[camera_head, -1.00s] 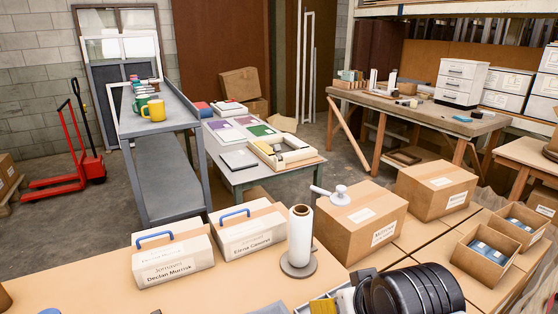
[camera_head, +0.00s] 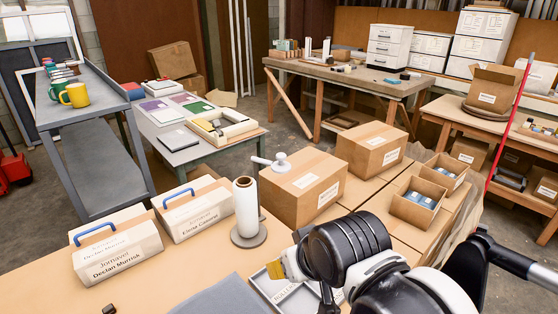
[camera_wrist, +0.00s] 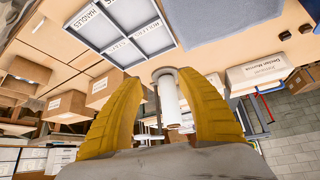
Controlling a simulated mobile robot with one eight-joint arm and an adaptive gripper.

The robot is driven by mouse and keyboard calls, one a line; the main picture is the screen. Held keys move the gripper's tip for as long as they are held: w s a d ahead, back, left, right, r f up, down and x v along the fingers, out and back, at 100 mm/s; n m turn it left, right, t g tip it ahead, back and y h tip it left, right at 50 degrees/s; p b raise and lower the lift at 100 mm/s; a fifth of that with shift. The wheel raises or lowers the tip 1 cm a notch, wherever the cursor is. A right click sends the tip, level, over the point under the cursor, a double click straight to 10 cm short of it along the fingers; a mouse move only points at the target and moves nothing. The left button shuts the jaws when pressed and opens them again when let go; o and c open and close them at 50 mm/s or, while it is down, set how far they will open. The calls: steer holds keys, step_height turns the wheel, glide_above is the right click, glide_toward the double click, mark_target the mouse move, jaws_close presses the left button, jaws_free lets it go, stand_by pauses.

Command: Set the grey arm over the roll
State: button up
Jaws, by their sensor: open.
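The white roll (camera_head: 246,206) stands upright on a round grey base (camera_head: 249,236) on the cardboard-coloured table. My gripper (camera_head: 284,266) is in front and right of the roll, near the tray. In the wrist view my gripper (camera_wrist: 160,88) is open, with yellow fingers spread. The roll (camera_wrist: 169,103) shows between them, further off, and nothing is held.
A divided, labelled tray (camera_head: 262,287) and a grey mat (camera_head: 208,296) lie at the front. Two white boxes with blue handles (camera_head: 194,212) stand left of the roll. The carton (camera_head: 307,193) and small open boxes (camera_head: 418,206) are on the right.

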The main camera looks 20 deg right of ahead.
steer(key=shift+m, duration=0.5)
steer(key=w+r+p, duration=0.1)
steer(key=r, duration=0.1)
steer(key=w+d+r+p, duration=0.1)
steer(key=r, duration=0.1)
steer(key=w+r+p, duration=0.2)
steer(key=shift+d+r, duration=0.15)
steer(key=shift+r, duration=0.05)
jaws_close()
steer(key=w+d+r+m+g+h+p, duration=0.1)
steer(key=w+d+r+m+g+p, duration=0.2)
steer(key=w+r+p, duration=0.7)
steer(key=w+d+m+p, duration=0.2)
steer(key=w+d+p, duration=0.3)
steer(key=w, duration=0.4)
steer(key=w+d+r+m+g+h+p, duration=0.1)
steer(key=w+d+m+p, duration=0.1)
steer(key=w+d+p, duration=0.3)
steer(key=shift+w+r+h, duration=0.2)
steer(key=shift+w+h, duration=0.1)
steer(key=shift+w, duration=1.65)
